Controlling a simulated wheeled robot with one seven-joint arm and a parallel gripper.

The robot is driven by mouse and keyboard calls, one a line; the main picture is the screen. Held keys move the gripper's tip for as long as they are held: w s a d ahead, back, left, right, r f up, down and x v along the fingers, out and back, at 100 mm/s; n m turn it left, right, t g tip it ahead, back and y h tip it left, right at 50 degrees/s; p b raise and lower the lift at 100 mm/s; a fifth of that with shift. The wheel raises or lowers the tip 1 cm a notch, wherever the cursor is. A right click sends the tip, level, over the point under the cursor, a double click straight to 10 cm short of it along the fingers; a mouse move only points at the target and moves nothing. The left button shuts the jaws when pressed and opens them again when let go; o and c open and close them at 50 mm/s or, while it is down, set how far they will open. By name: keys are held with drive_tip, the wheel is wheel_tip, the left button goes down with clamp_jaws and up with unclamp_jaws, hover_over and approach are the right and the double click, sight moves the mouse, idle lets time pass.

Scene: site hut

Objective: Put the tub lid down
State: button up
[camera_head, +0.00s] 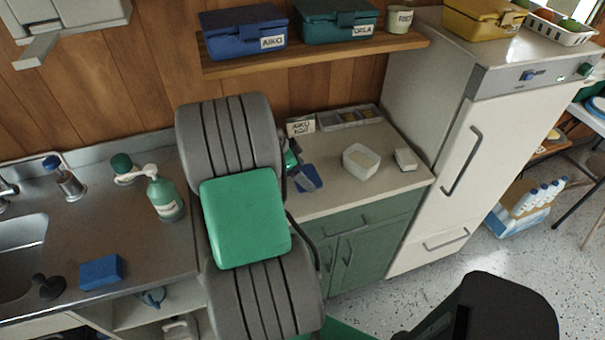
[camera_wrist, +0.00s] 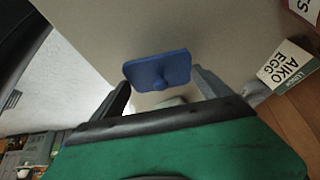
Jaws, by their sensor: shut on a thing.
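The tub lid (camera_wrist: 157,70) is a blue rounded rectangle with a small knob, seen in the wrist view between the fingers of my gripper (camera_wrist: 163,88). My gripper is shut on it. In the head view the blue lid (camera_head: 309,178) shows just right of my arm, over the pale counter. I cannot tell whether it touches the counter. My arm hides most of the gripper there. An open, pale tub (camera_head: 361,168) stands on the counter to the right of the lid.
A small white block (camera_head: 405,160) lies right of the tub. A compartment tray (camera_head: 352,118) and a labelled carton (camera_head: 300,126) stand at the back; the carton also shows in the wrist view (camera_wrist: 287,66). The fridge (camera_head: 440,150) bounds the right. The counter's front strip (camera_head: 345,195) is clear.

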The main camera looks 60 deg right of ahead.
drive_tip(key=shift+f, duration=1.1)
drive_tip(key=o, duration=1.1)
drive_tip(key=shift+r, duration=0.35)
drive_tip(key=b+v, duration=0.2)
drive_tip(key=v, duration=1)
drive_tip(key=w+a+r+n+t, duration=0.2)
drive_tip(key=w+a+n+t, duration=0.2)
drive_tip(key=w+a+n, duration=0.75)
drive_tip(key=s+a+n+t+y, duration=0.1)
drive_tip(key=a+n+t+y, duration=0.1)
drive_tip(key=a+n, duration=0.6)
drive_tip(key=s+a+n+t+y, duration=0.2)
drive_tip(key=a+n, duration=0.6)
drive_tip(key=a, duration=1.1)
drive_tip(key=shift+s+a+f, duration=0.2)
drive_tip(key=shift+s+f, duration=0.05)
